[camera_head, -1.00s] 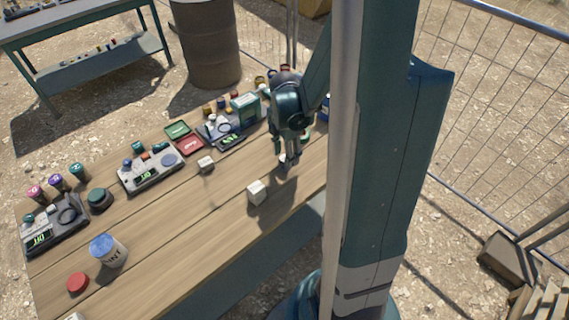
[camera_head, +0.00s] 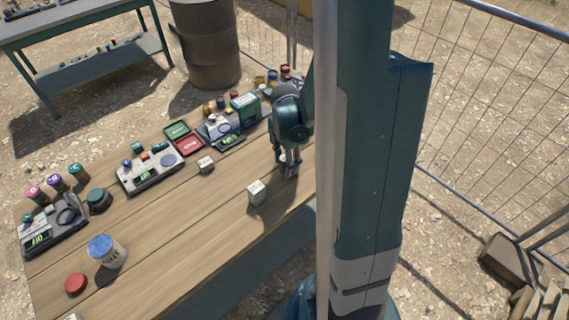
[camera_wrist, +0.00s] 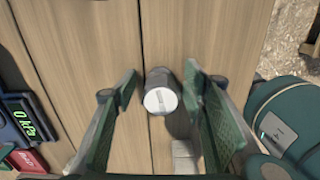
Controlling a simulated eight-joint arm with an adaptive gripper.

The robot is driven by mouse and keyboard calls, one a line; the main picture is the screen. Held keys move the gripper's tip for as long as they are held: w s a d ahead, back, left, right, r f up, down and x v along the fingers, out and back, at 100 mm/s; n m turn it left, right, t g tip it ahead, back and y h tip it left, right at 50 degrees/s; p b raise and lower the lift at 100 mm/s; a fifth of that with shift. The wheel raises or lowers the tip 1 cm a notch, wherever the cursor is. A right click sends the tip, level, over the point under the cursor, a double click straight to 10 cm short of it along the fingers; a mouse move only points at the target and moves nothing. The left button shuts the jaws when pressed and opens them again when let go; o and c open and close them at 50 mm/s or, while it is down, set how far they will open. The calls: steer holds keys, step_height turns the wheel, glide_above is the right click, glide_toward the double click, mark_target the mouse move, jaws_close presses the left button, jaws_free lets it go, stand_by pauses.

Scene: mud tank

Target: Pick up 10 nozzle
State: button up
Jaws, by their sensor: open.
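A small grey cylinder with a white top, which looks like the nozzle (camera_wrist: 160,92), stands on the wooden table in the wrist view. Its label is too small to read. My gripper (camera_wrist: 163,98) is open, with one green finger on each side of the cylinder and gaps between. In the head view my gripper (camera_head: 289,172) points down close over the table, and its fingers mostly hide the cylinder. A pale block-like thing (camera_wrist: 185,152) shows just below the cylinder in the wrist view.
Two pale cubes (camera_head: 257,192) (camera_head: 206,164) stand left of my gripper. Devices with displays (camera_head: 150,172), small coloured pots (camera_head: 57,182), a blue-lidded jar (camera_head: 107,252) and a red cap (camera_head: 76,283) line the table (camera_head: 185,225). The front middle is mostly clear. A drum (camera_head: 205,45) stands behind.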

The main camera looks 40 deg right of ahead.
steer(key=c, duration=1)
steer(key=shift+r, duration=0.1)
steer(key=shift+r+p, duration=0.8)
steer(key=shift+r, duration=4.1)
